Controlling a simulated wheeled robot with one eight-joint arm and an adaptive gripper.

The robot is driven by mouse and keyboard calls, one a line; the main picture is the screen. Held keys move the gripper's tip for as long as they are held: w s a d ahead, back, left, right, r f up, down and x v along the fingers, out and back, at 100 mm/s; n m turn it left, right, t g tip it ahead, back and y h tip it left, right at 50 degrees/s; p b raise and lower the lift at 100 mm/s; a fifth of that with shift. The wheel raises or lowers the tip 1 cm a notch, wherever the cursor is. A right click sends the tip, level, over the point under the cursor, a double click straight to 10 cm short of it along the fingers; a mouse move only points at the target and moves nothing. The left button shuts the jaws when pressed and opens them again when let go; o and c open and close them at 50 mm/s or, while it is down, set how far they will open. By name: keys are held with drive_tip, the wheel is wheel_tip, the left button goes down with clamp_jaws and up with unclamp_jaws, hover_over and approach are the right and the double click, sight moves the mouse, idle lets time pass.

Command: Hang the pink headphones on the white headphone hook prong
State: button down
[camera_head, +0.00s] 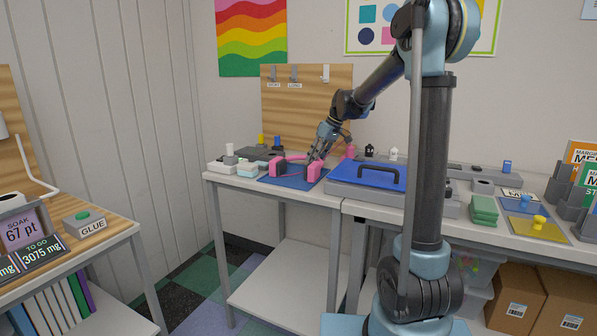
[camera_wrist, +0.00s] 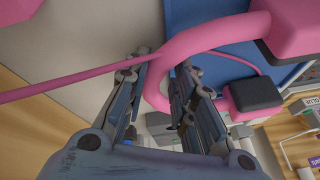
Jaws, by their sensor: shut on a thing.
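The pink headphones (camera_head: 312,172) are at the blue mat (camera_head: 289,182) on the back table; I cannot tell whether they still touch it. My gripper (camera_head: 318,158) is shut on their pink band. In the wrist view the band (camera_wrist: 165,62) passes between the two fingers of my gripper (camera_wrist: 160,75), with a dark ear pad (camera_wrist: 254,92) to the right. The white headphone hook prong (camera_head: 326,73) is on the wooden board (camera_head: 306,110) on the wall, right of two grey hooks (camera_head: 293,73). It is empty.
A grey case with a blue lid (camera_head: 362,174) stands right of the mat. Small white blocks (camera_head: 247,169) and a grey base with yellow and blue pegs (camera_head: 262,151) are to its left and behind. The space before the board is clear above the table items.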

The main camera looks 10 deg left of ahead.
drive_tip(key=shift+r, duration=2.5)
drive_tip(key=c, duration=2.1)
unclamp_jaws()
drive_tip(key=shift+c, duration=0.2)
clamp_jaws()
wheel_tip(320, 180, up, 27)
drive_tip(key=w+d+n+t+h, duration=0.1)
drive_tip(key=w+n+t+h, duration=0.1)
drive_tip(key=t, duration=1.2)
drive_tip(key=shift+d+f+n+t+h, duration=0.15)
drive_tip(key=shift+d+n+t+h, duration=0.1)
drive_tip(key=shift+n+t+h, duration=0.25)
